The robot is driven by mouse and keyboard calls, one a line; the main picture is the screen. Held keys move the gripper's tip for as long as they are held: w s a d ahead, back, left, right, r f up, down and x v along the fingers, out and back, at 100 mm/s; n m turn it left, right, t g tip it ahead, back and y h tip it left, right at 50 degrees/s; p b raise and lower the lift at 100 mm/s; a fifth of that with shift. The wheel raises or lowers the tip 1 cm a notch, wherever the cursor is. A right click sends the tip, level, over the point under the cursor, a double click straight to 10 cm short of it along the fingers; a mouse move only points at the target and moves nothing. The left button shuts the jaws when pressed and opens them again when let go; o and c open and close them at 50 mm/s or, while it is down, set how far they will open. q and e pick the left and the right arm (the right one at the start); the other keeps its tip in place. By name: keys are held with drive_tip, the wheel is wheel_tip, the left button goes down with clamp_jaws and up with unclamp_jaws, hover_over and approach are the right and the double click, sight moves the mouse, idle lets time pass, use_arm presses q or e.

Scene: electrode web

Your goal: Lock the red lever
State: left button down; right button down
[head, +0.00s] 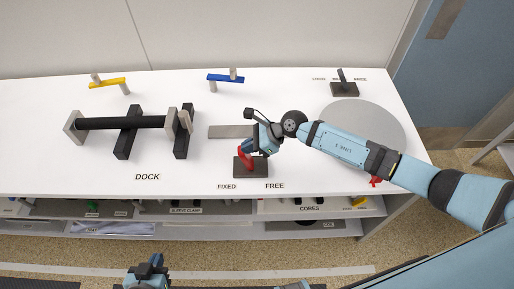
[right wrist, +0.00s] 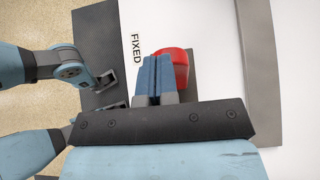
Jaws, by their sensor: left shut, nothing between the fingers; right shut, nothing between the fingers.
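The red lever (head: 245,158) rises from a dark base (head: 261,171) near the table's front edge. It sits left of the base's middle, on the side of the FIXED label (head: 227,186); the FREE label (head: 275,186) is to the right. My right gripper (head: 246,146) is shut and empty, right at the lever's top. In the right wrist view, its closed blue fingers (right wrist: 156,75) overlap the red lever (right wrist: 182,66) and hide part of it; contact cannot be told. My left gripper (head: 152,265) is shut and empty, low in front of the table.
A black roller (head: 120,123) lies on dark supports at DOCK. A yellow lever (head: 108,83) and a blue lever (head: 225,78) stand behind. A grey disc (head: 365,118) and dark lever (head: 342,80) are at the right. Shelves (head: 195,222) run below the tabletop.

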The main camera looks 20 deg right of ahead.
drive_tip(key=shift+w+a+f+b, duration=0.1)
drive_tip(key=shift+w+a+b, duration=0.1)
drive_tip(key=shift+a, duration=0.3)
drive_tip(key=shift+w+a+f+b, duration=0.1)
drive_tip(key=shift+a+b, duration=0.1)
drive_tip(key=shift+a, duration=0.5)
